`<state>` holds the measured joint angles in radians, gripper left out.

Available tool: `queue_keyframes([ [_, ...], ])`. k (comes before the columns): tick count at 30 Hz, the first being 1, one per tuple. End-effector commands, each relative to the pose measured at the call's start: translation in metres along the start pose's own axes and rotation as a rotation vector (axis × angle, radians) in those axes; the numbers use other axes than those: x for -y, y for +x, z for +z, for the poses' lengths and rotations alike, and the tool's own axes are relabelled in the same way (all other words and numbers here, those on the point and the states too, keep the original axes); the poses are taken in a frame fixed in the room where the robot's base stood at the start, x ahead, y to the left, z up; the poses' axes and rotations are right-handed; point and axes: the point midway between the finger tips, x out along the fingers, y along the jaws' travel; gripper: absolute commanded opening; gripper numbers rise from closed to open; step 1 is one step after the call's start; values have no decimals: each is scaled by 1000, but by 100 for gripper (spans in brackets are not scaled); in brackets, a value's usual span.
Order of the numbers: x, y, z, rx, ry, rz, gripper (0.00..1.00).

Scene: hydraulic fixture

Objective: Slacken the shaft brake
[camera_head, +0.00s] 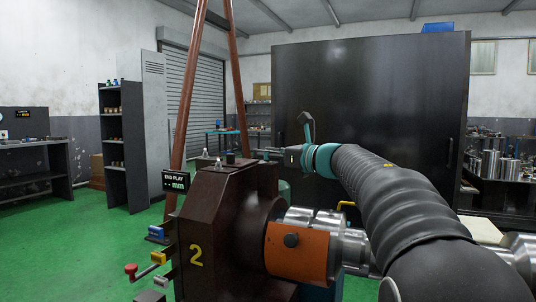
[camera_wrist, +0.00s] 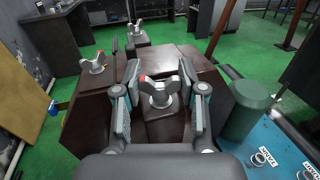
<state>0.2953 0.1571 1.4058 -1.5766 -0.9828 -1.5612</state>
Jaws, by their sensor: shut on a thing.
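In the wrist view my gripper (camera_wrist: 160,73) reaches down around a grey metal wing knob (camera_wrist: 161,94) with a red-tipped wing. The knob stands upright on a dark brown block, and my fingers are shut on its wings. In the head view my gripper (camera_head: 272,154) is at the far top of the brown housing (camera_head: 215,205) marked 2; its fingertips and the held knob are too small to make out there. No label in view names the shaft brake.
A similar red-tipped wing knob (camera_wrist: 94,64) stands to the left, another (camera_wrist: 136,34) farther back. A green cylinder (camera_wrist: 249,110) stands close to the right finger. An orange collar (camera_head: 297,250) surrounds the steel shaft. A red-knobbed lever (camera_head: 131,270) juts out at front left.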

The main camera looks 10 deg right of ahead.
Motion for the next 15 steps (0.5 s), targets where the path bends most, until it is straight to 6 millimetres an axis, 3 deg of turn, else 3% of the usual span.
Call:
queue_keyframes([
  [15,0,0,1,3,0,179,6],
])
